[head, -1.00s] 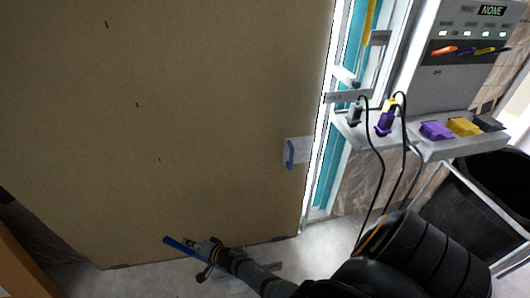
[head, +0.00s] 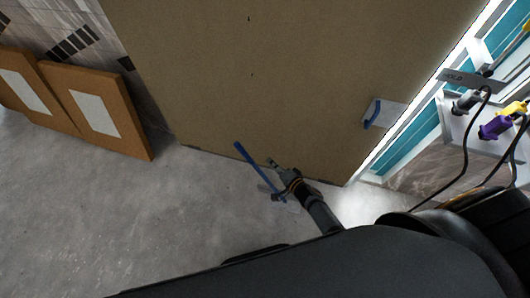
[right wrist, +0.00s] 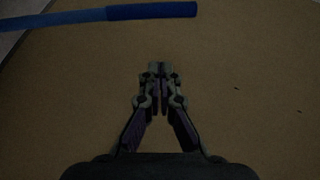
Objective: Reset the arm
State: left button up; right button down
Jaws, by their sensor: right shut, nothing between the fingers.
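My right gripper (head: 271,163) is shut and empty, low in front of the large brown panel (head: 260,80). A blue bar (head: 258,168) slants just left of it; its lower end passes near my wrist, and I cannot tell whether they touch. In the right wrist view, the gripper's fingertips (right wrist: 160,68) are together against the brown panel surface (right wrist: 250,120). The blue bar (right wrist: 120,12) crosses the top of that view, apart from the fingertips. My left gripper is not in view.
Brown boards with white labels (head: 96,114) lean at the left. A blue handle (head: 372,114) sits on the panel's right side. At the right are a shelf with purple (head: 495,127) and yellow plugs and hanging black cables. Grey floor (head: 120,220) is clear at lower left.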

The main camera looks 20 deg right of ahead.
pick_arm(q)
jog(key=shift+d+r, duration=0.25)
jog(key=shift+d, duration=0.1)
pick_arm(e)
jog(key=shift+s+d+r, duration=0.15)
jog(key=shift+s+d, duration=0.3)
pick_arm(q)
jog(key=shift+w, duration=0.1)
